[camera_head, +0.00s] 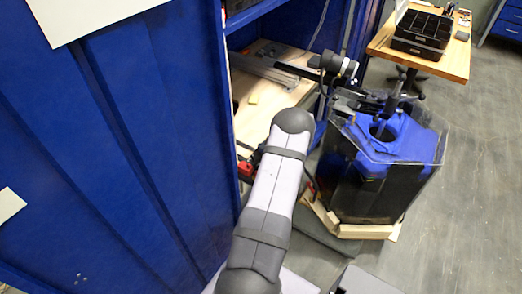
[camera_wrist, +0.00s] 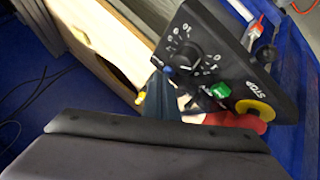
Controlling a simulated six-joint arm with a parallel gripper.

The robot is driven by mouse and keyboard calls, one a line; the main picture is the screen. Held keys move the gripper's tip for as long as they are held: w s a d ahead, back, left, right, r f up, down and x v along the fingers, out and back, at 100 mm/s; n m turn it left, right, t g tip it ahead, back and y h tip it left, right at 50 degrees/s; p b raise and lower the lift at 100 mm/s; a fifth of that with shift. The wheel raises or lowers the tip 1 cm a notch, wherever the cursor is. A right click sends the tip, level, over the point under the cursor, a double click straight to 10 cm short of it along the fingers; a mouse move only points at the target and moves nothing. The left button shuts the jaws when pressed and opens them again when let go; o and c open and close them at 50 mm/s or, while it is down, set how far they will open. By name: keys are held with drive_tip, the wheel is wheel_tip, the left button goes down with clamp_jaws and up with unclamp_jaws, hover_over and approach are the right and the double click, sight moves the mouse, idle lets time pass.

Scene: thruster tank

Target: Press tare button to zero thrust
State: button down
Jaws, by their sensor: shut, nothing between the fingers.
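In the wrist view a black control panel (camera_wrist: 210,42) stands tilted, with a large dial (camera_wrist: 186,57), a small blue button (camera_wrist: 168,71), a green button (camera_wrist: 221,91) and a yellow ring (camera_wrist: 257,110) marked STOP. No tare label is readable. My gripper (camera_wrist: 158,90) appears as a narrow blue-grey shape rising to the panel's left edge, shut and empty, its tip close to the blue button. I cannot tell whether it touches. The large dark grey edge at the bottom hides much of the gripper. In the head view the panel is not clear.
A blue water tank (camera_head: 390,140) with clear panels stands on a wooden base (camera_head: 350,231). A blue cabinet wall (camera_head: 110,150) fills the left. A wooden bench (camera_head: 455,58) with black trays (camera_head: 423,30) is at the back right. Grey floor (camera_head: 480,200) is clear at right.

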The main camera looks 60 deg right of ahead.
drive_tip(key=shift+r, duration=0.15)
drive_tip(key=shift+r+p, duration=0.65)
drive_tip(key=shift+p, duration=0.1)
wheel_tip(320, 180, up, 5)
drive_tip(key=p, duration=0.4)
idle(0.9)
